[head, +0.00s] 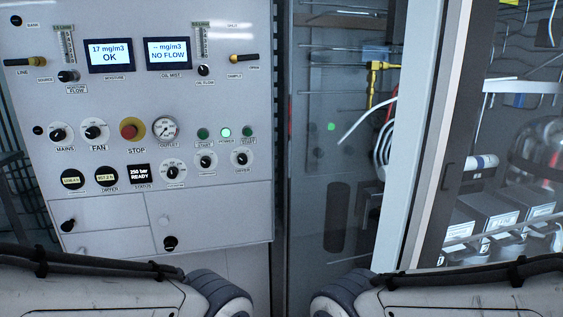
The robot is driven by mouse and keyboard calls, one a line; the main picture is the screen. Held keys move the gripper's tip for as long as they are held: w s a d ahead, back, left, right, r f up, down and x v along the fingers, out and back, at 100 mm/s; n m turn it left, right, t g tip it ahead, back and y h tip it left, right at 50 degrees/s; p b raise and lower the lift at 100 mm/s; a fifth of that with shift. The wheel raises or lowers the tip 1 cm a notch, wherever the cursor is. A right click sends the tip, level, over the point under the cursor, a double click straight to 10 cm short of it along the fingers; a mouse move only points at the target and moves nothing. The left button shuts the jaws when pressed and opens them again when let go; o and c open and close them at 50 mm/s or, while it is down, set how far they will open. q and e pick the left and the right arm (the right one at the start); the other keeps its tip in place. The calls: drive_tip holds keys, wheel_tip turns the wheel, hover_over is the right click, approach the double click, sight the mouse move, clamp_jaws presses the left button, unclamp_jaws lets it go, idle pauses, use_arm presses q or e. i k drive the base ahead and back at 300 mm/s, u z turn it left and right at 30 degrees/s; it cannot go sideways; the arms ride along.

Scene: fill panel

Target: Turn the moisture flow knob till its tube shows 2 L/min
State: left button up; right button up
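The moisture flow knob (67,76) is a small black knob at the upper left of the white panel (110,215), with the label "MOISTURE FLOW" under it. Its clear flow tube (65,44) stands upright just above it. The tube's scale and float are too small to read. The moisture display (110,54), right of the tube, reads "17 mg/m3 OK". Neither gripper is in view. Parts of my two arms show along the bottom edge, below the panel and apart from the knob.
A similar oil flow knob (204,70) and tube (201,41) are to the right, by a display (167,53) reading "NO FLOW". A red stop button (132,128) sits lower. An open cabinet door is at right.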

sight(65, 76)
drive_tip(key=u, duration=1.05)
drive_tip(key=i, duration=0.3)
